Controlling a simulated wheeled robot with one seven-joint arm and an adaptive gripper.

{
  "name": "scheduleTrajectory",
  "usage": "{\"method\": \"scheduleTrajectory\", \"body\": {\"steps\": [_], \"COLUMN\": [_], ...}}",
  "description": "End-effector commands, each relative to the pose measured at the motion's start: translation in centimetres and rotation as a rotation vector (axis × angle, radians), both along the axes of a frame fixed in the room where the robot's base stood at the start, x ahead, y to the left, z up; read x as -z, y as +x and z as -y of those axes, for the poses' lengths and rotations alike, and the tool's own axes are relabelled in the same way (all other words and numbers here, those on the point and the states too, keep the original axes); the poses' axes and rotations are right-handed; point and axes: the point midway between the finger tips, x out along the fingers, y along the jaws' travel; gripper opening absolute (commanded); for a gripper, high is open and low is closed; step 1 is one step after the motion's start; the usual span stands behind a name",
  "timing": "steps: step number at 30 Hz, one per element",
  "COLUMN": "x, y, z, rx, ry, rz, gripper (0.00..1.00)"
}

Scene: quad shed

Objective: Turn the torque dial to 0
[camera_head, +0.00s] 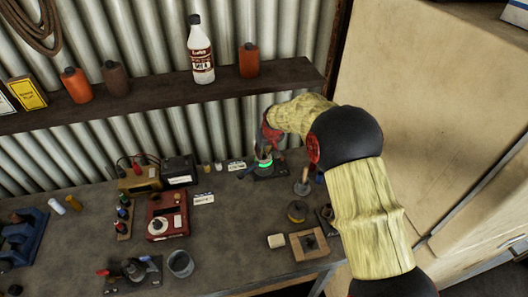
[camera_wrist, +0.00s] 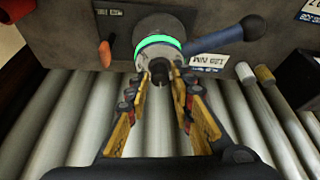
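A round grey device with a glowing green ring (camera_wrist: 160,42) shows at the top of the wrist view. It also shows in the head view (camera_head: 265,164) at the back of the bench, partly hidden by my gripper. A dark handle (camera_wrist: 235,35) sticks out of it to the right. A label (camera_wrist: 208,62) beside it seems to read "120 NM". A small dark knob (camera_wrist: 160,68) is at its front, partly hidden by the fingers. My gripper (camera_wrist: 168,80) has its fingertips apart, one on each side of the knob. I cannot tell if they touch it.
A shelf (camera_head: 150,102) with bottles runs above. A large beige cabinet (camera_head: 440,110) stands right.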

Motion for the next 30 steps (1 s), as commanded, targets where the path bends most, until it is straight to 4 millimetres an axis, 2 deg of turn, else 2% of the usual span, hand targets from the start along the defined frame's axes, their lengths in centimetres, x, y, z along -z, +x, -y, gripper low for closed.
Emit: {"method": "scheduleTrajectory", "body": {"steps": [6,17,22,30], "x": [0.0,-0.5,-2.9,-7.9], "y": [0.0,-0.2,-1.0,-3.0], "z": [0.0,0.1,0.4,1.1], "rx": [0.0,0.0,0.0,0.0], "ry": [0.0,0.0,0.001,0.001], "rz": [-0.001,0.001,0.003,0.002], "gripper": [0.36,0.36,0.36,0.36]}}
